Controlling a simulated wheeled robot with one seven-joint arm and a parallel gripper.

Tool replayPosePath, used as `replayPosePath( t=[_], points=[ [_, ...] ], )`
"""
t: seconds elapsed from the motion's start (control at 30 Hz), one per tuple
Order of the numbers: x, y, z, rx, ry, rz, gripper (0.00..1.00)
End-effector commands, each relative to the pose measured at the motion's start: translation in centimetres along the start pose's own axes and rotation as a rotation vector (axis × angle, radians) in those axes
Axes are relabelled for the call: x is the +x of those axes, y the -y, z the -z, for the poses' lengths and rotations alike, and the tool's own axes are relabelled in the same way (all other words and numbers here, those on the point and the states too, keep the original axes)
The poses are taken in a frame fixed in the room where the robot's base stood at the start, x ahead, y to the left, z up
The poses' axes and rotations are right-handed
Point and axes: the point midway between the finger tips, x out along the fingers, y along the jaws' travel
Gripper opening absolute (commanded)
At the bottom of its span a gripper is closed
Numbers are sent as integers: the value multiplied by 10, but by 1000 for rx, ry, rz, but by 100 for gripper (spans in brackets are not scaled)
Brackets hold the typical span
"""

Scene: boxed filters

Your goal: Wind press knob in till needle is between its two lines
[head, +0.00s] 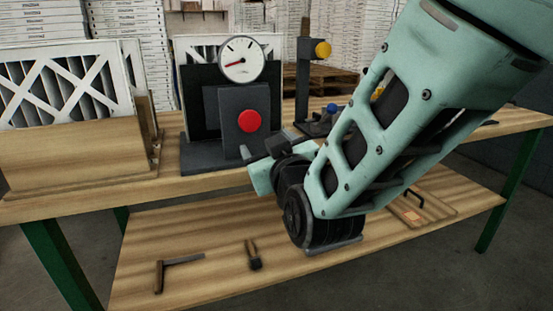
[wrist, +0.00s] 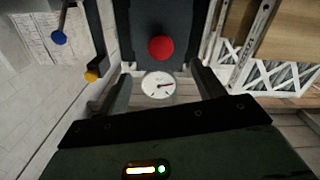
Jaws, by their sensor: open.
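The press (head: 196,152) is a dark upright frame on the bench, with a filter in it. Its round red knob (head: 249,121) faces me on a grey block; it also shows in the wrist view (wrist: 161,48). The white gauge (head: 241,60) sits above the knob, its red needle pointing left and slightly down in the head view. The gauge's two lines are too small to make out. My gripper (head: 258,147) is open and empty, just below the knob in the head view. In the wrist view its fingers (wrist: 161,76) are apart, and the knob lies beyond their tips, not between them.
A wooden box of white-framed filters (head: 70,140) stands left of the press. A dark post with a yellow knob (head: 323,49) and a fixture with a blue knob (head: 332,107) stand right. Loose tools lie on the lower shelf (head: 215,240).

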Motion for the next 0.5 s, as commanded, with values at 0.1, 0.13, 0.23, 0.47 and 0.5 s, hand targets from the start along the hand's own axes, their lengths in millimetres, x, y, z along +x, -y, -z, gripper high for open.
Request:
replayPosePath(
  t=[0.1, 0.13, 0.23, 0.47, 0.5],
  points=[
    [-26, 0, 0, 1, 1, 3, 68],
    [-31, 0, 0, 1, 1, 3, 68],
    [-46, 0, 0, 0, 2, 2, 68],
    [-62, 0, 0, 0, 1, 0, 68],
    [-62, 0, 0, 0, 0, 0, 68]
  ],
)
